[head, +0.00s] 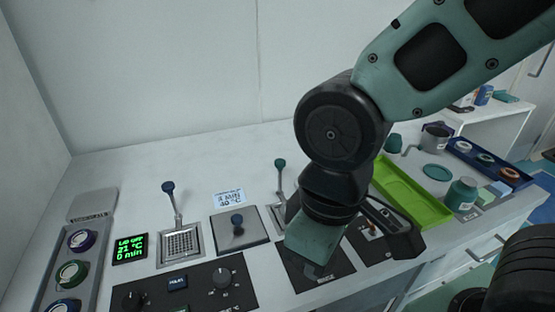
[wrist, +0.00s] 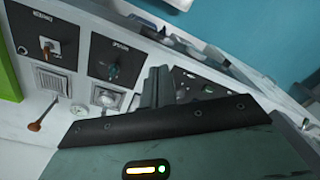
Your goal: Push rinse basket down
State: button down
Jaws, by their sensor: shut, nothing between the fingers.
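Several square wells are set in the bench top. A mesh basket (head: 181,244) with an upright dark blue-knobbed handle (head: 168,188) sits at the left in the head view. Another well (head: 277,213) with a teal-knobbed handle (head: 280,163) is partly hidden by my arm. The wrist view shows a well (wrist: 52,80) with an orange-brown handle (wrist: 40,122) and another well (wrist: 108,98) near my fingers.
A lidded well (head: 239,230) stands between the baskets. Dark control panels (head: 185,287) with knobs lie along the front. A green display (head: 130,248) and round jars (head: 72,272) are at left. A lime tray (head: 412,195) and bottle (head: 461,194) are at right.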

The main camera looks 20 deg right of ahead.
jog(key=w+a+r+p, duration=0.2)
jog(key=w+r+p, duration=0.25)
jog(key=w, duration=0.25)
jog(key=m+g+h+p, duration=0.1)
jog(key=m+p, duration=0.2)
jog(key=p, duration=1)
send_near(279, 160)
jog(key=shift+f, duration=0.1)
jog(key=shift+f+b, duration=0.1)
jog(key=shift+b, duration=0.25)
jog(key=shift+s+d+f+b, duration=0.1)
jog(key=shift+s+f+b, duration=0.05)
jog(key=shift+f+b, duration=1.3)
jog(key=shift+s+f+b, duration=0.2)
jog(key=shift+f+b, duration=0.75)
jog(key=shift+f, duration=1)
